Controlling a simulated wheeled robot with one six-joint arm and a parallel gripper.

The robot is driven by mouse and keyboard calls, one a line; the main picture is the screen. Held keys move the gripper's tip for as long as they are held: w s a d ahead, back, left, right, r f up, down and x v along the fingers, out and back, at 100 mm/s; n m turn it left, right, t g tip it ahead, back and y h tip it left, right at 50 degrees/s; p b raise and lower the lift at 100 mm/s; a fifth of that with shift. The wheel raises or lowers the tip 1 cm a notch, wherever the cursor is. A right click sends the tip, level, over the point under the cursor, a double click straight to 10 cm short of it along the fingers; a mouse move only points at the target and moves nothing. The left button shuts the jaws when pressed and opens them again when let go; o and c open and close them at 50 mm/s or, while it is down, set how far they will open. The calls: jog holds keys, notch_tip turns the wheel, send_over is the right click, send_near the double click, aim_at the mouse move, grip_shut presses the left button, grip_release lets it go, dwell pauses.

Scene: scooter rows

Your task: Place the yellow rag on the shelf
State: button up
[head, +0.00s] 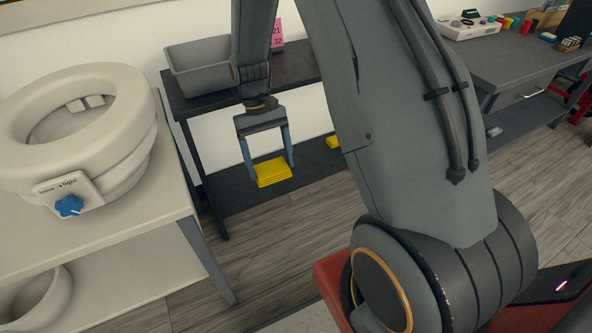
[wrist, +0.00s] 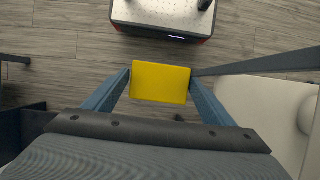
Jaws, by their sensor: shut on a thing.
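My gripper (head: 270,163) is shut on the yellow rag (head: 274,172), a flat folded block held between its two blue fingers. In the wrist view the rag (wrist: 161,83) sits between the fingertips, its face toward the camera. In the head view it appears in front of the dark shelf unit, at about the height of its lower shelf (head: 237,194). I cannot tell whether it touches that shelf. A second yellow piece (head: 333,142) shows farther right near the lower shelf, partly hidden by my arm.
A grey bin (head: 200,66) and a pink card (head: 277,36) stand on the upper shelf. At left is a white table (head: 150,218) with a ring-shaped device (head: 80,125) and blue knob. A dark bench (head: 510,58) stands at back right. Wooden floor (head: 165,312) is open in front.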

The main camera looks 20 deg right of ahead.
jog(key=w+f+m+b, duration=0.1)
jog(key=w+f+b, duration=0.2)
jog(key=f+b, duration=0.7)
jog(key=w+f+b, duration=0.3)
jog(key=f+b, duration=0.5)
jog(key=f, duration=0.3)
jog(key=m+t+b, duration=0.9)
jog(key=m+b, duration=0.3)
jog(key=m, duration=2.2)
send_over(299, 159)
jog(key=s, duration=0.2)
notch_tip(299, 159, down, 10)
jog(key=shift+m, duration=0.3)
notch_tip(299, 159, down, 10)
jog(key=b, duration=0.5)
jog(key=shift+b, duration=0.3)
jog(key=shift+r, duration=0.1)
